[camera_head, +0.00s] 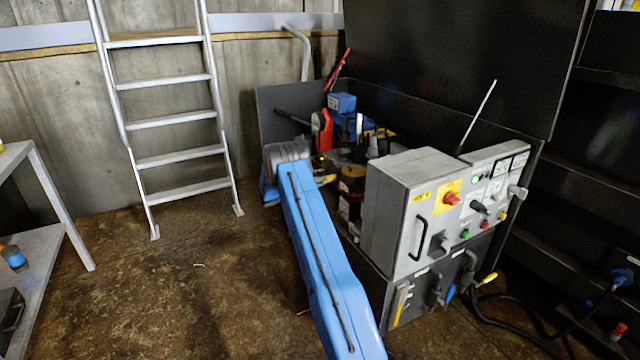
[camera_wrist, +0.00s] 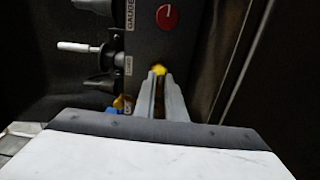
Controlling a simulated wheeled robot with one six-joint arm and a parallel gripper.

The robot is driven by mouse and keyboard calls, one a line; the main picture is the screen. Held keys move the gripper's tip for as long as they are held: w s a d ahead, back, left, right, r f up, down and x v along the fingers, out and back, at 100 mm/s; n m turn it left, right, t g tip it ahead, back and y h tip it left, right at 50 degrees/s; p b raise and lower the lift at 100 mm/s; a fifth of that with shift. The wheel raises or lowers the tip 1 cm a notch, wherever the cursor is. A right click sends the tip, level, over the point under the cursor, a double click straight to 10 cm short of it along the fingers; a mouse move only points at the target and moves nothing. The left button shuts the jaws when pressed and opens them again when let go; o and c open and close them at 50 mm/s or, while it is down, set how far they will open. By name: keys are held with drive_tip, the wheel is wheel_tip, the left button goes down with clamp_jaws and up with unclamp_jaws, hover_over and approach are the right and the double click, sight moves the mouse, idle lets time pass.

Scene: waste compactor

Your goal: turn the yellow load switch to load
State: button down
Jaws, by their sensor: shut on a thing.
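In the wrist view, the yellow load switch (camera_wrist: 159,70) shows as a small yellow knob low on a dark grey panel (camera_wrist: 147,40). My gripper (camera_wrist: 160,78) reaches it from below, with its two grey fingers close together and shut on the knob. The fingers hide most of the switch, so I cannot tell its turned position. In the head view I cannot make out my gripper. A yellow piece (camera_head: 326,179) shows there beside the end of my blue arm; I cannot tell whether it is the switch.
A red round knob (camera_wrist: 167,16) sits above the switch. A lever with a white handle (camera_wrist: 78,47) sticks out at the left. In the head view, a grey control box (camera_head: 400,210) stands right of my arm. A ladder (camera_head: 165,120) leans at the back; the brown floor at left is open.

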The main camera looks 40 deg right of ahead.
drive_tip(key=c, duration=1.8)
unclamp_jaws()
drive_tip(key=shift+a, duration=0.1)
drive_tip(key=v, duration=1.7)
drive_tip(key=shift+a+f, duration=0.15)
drive_tip(key=shift+a, duration=0.05)
